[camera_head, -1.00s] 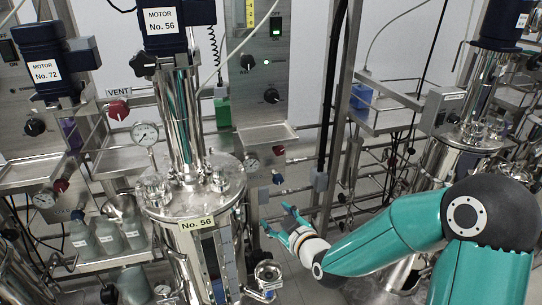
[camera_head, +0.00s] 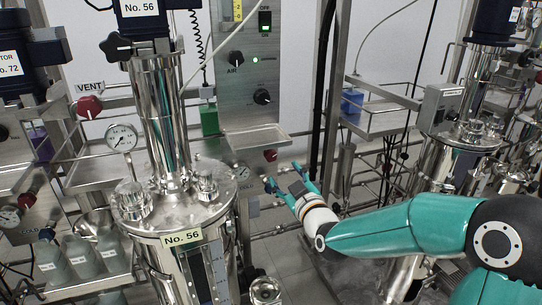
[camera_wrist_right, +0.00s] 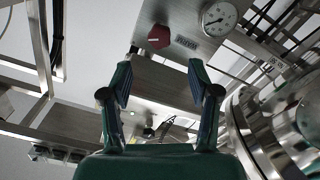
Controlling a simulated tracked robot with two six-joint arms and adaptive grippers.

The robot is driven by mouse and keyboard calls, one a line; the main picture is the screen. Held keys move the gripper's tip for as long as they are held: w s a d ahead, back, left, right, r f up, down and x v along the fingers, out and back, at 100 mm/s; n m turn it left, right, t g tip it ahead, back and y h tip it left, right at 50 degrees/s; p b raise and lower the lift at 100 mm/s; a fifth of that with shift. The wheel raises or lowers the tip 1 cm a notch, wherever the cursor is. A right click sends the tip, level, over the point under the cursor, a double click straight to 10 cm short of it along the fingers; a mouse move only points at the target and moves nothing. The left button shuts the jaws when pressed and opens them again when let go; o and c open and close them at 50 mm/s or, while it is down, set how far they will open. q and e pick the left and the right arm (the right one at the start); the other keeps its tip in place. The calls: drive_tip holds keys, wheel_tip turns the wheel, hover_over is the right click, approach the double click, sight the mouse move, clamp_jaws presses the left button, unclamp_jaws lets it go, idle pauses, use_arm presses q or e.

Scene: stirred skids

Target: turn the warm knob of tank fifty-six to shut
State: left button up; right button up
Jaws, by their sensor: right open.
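Tank fifty-six (camera_head: 160,212) is a shiny steel vessel with a yellow "No. 56" label, left of centre in the head view. On the panel to its right, below a small steel shelf, is a red knob (camera_head: 270,155), which appears to be the warm knob. My left gripper is out of view.
The steel shelf (camera_head: 254,139) juts out above the red knob. A gauge (camera_wrist_right: 219,17) sits beside the knob. Black knobs (camera_head: 262,97) are higher on the panel. A red vent knob (camera_head: 89,106) is at the left. Pipes and an upright post stand right of the panel.

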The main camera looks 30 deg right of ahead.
sight(272, 158)
drive_tip(key=p+x, duration=0.1)
drive_tip(key=x, duration=1)
drive_tip(key=shift+a, duration=0.1)
drive_tip(key=shift+c, duration=0.4)
clamp_jaws()
